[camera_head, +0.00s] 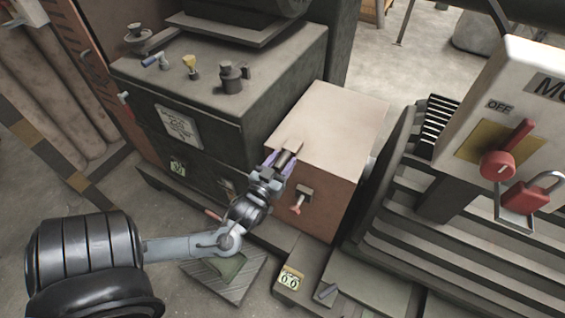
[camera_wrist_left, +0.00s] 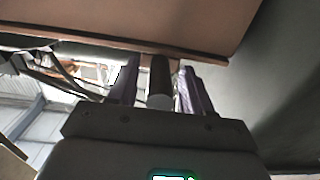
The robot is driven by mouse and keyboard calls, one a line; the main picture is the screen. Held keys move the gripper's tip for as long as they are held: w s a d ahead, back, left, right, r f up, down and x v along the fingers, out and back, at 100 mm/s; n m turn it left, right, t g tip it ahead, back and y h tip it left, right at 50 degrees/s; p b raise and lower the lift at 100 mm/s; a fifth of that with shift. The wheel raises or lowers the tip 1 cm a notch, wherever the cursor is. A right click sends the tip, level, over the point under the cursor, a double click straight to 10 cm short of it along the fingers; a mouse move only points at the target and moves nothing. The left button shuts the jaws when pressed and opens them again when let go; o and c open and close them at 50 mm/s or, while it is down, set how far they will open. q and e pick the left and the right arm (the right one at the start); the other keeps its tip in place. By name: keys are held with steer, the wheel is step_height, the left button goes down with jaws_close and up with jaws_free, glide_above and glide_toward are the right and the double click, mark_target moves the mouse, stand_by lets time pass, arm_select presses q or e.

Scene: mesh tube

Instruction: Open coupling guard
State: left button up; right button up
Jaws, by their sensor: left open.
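The coupling guard (camera_head: 335,125) is a tan-brown box with closed sides in the middle of the head view. A dark cylindrical handle (camera_head: 284,158) sits at its near left top edge, and a latch with a red lever (camera_head: 298,204) is on its front face. My left gripper (camera_head: 279,163) is open at the handle. In the left wrist view its purple fingers (camera_wrist_left: 158,78) stand on either side of the dark handle (camera_wrist_left: 160,75), with gaps visible. The brown guard panel (camera_wrist_left: 160,22) spans the top of that view. My right gripper is not in view.
A dark machine cabinet (camera_head: 200,130) stands close on the guard's left, with small fittings on top. Ribbed grey housing (camera_head: 420,235) and a switch box (camera_head: 535,110) with a red padlock (camera_head: 530,195) are on the right. A yellow tag (camera_head: 290,278) lies in front.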

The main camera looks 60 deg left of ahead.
arm_select(q)
steer(key=shift+w+a, duration=0.15)
steer(key=shift+w, duration=0.2)
jaws_close()
